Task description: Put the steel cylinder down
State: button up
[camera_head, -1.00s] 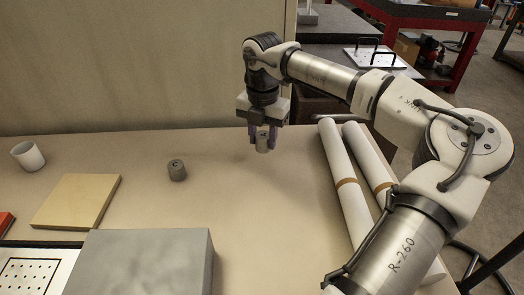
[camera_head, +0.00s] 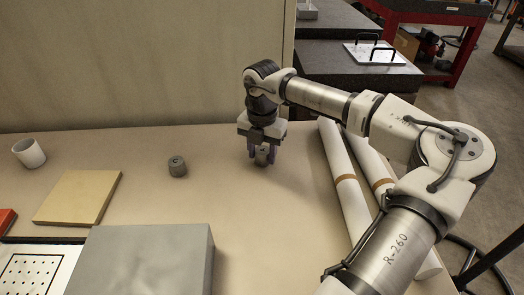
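The small grey steel cylinder (camera_head: 262,158) is upright between the two fingers of my gripper (camera_head: 262,153), low over the beige table (camera_head: 225,190). A letter shows on its top, too small to read surely. The fingers stand on both sides of it and appear closed on it. I cannot tell whether its base touches the table. A second, similar grey cylinder (camera_head: 177,167) stands on the table to the left, apart from my gripper.
White rolls (camera_head: 345,180) with brown bands lie close on the right. A grey block (camera_head: 140,260), a yellow-tan plate (camera_head: 77,197) and a white cup (camera_head: 28,153) are on the left. A tall panel (camera_head: 140,65) stands behind. The table around my gripper is clear towards the front.

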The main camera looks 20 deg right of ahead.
aim_at(262, 151)
jog(key=shift+o, duration=1.4)
jog(key=shift+r, duration=0.1)
notch_tip(262, 151, up, 12)
jog(key=b, duration=0.1)
jog(key=shift+b, duration=0.4)
jog(key=shift+a, duration=0.1)
